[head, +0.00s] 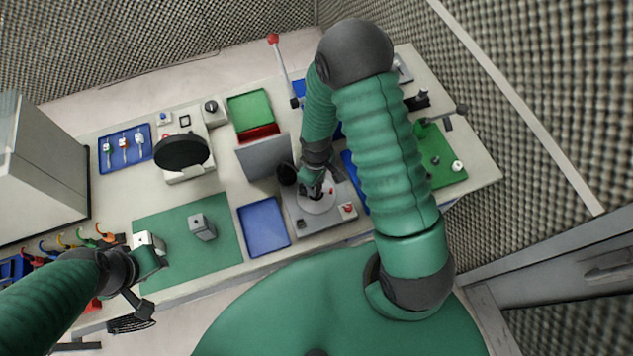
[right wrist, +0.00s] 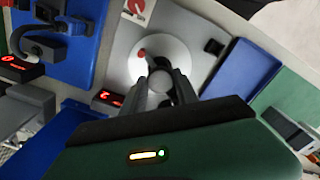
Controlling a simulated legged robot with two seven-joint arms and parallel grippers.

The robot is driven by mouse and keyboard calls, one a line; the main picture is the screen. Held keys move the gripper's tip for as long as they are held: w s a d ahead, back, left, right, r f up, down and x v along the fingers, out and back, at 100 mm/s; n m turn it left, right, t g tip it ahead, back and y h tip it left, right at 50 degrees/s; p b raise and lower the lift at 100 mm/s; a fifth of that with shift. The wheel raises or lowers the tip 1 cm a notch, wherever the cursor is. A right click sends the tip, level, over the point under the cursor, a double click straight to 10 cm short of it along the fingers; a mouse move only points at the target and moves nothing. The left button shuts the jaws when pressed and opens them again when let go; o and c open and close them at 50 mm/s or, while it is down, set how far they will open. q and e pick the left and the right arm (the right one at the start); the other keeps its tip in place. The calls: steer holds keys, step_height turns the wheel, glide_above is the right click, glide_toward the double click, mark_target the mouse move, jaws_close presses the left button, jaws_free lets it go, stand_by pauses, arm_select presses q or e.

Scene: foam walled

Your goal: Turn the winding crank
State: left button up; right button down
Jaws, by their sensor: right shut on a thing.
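The winding crank, a pale round disc (head: 318,203) with a red mark on a grey base plate (head: 300,222), stands near the front middle of the bench. In the right wrist view the disc (right wrist: 172,50) lies under my fingers, its red mark at the left. My right gripper (head: 318,186) reaches down over the disc. It is shut on a grey round knob (right wrist: 160,84), which shows between the fingers; they hide part of the knob and disc. My left gripper (head: 143,305) hangs at the bench's front left, away from the crank; its jaw gap is unclear.
A grey upright panel (head: 263,158) stands just left of the crank. A blue tray (head: 264,226) lies beside the base plate. A green mat (head: 185,255) with a grey block (head: 202,228) is further left. A green board (head: 442,165) with fixtures is at the right.

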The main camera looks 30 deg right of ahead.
steer(key=shift+w+m, duration=0.2)
steer(key=shift+m, duration=3.6)
steer(key=shift+w+r+m, duration=0.1)
steer(key=shift+m, duration=3.7)
steer(key=shift+m+p, duration=0.55)
steer(key=shift+m, duration=1.15)
steer(key=shift+m+p, duration=0.45)
steer(key=shift+m, duration=1.25)
steer(key=shift+m+p, duration=1)
steer(key=shift+m, duration=1.9)
steer(key=shift+m, duration=0.5)
